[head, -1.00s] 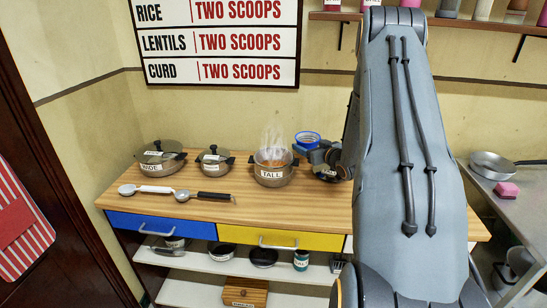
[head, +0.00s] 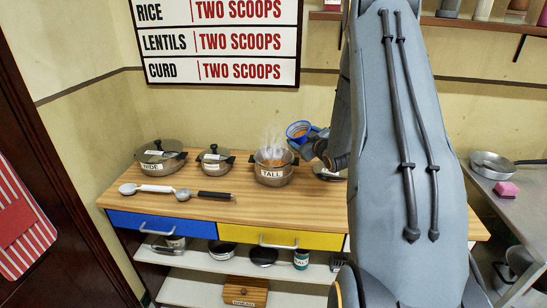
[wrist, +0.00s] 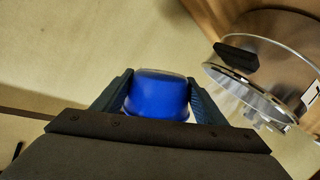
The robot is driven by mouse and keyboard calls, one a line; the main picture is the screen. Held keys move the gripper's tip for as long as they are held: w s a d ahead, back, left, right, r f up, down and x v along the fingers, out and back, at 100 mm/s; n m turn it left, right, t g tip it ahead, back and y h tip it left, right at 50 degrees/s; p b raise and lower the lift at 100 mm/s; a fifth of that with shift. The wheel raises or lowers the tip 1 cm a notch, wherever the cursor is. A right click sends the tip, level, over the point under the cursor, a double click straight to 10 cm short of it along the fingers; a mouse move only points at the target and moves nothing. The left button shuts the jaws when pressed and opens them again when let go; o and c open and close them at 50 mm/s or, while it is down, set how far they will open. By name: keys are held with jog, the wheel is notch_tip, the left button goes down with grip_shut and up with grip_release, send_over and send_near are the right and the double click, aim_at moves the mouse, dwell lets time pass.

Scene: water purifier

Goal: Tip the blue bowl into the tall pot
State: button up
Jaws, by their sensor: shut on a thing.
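My gripper (wrist: 160,97) is shut on the blue bowl (wrist: 158,92), with one finger on each side of it in the wrist view. In the head view the blue bowl (head: 299,131) is held above the counter, tilted to the left, with orange-brown contents showing inside. The tall pot (head: 272,172), labelled TALL, stands open and steaming just below and to the left of the bowl. Orange-brown food shows inside the pot. The pot (wrist: 270,65) also appears at the right of the wrist view. My arm hides part of the counter right of the pot.
A lidded wide pot (head: 160,158) and a smaller lidded pot (head: 214,160) stand left on the wooden counter (head: 230,205). Two spoons (head: 170,191) lie near its front left. Another pot (head: 328,172) is mostly hidden behind my gripper. A pan (head: 492,164) is on the right-hand table.

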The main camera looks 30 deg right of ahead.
aim_at(289, 134)
jog(key=shift+w+a+r+n+h, duration=0.15)
jog(key=shift+a+r+n, duration=0.15)
jog(key=shift+a+n, duration=0.2)
jog(key=shift+s+a+r+n+h, duration=0.15)
jog(key=shift+a+r+n, duration=0.15)
jog(key=shift+a+n, duration=0.15)
dwell(0.5)
jog(key=shift+w+a+f+n+b, duration=0.1)
jog(key=shift+a+f+n+b, duration=0.25)
jog(key=shift+n+b, duration=0.35)
dwell(0.4)
jog(key=shift+a+r+n+t+h+b, duration=0.2)
jog(key=shift+r+n+h, duration=0.15)
jog(key=shift+n, duration=0.4)
jog(key=shift+a+r+n+t+h+b, duration=0.1)
jog(key=shift+r+n+t+h, duration=0.15)
jog(key=shift+r+n, duration=0.35)
dwell(1.4)
jog(key=shift+a+f+n+b, duration=0.25)
jog(key=shift+f+n+b, duration=0.3)
jog(key=shift+n, duration=0.25)
dwell(0.6)
jog(key=shift+w+a+r+n+h+b, duration=0.1)
jog(key=shift+a+r+n+h+b, duration=0.1)
jog(key=shift+a+n+b, duration=0.15)
jog(key=shift+a+r+n+h+b, duration=0.15)
jog(key=shift+a+n+h, duration=0.1)
jog(key=shift+a, duration=0.15)
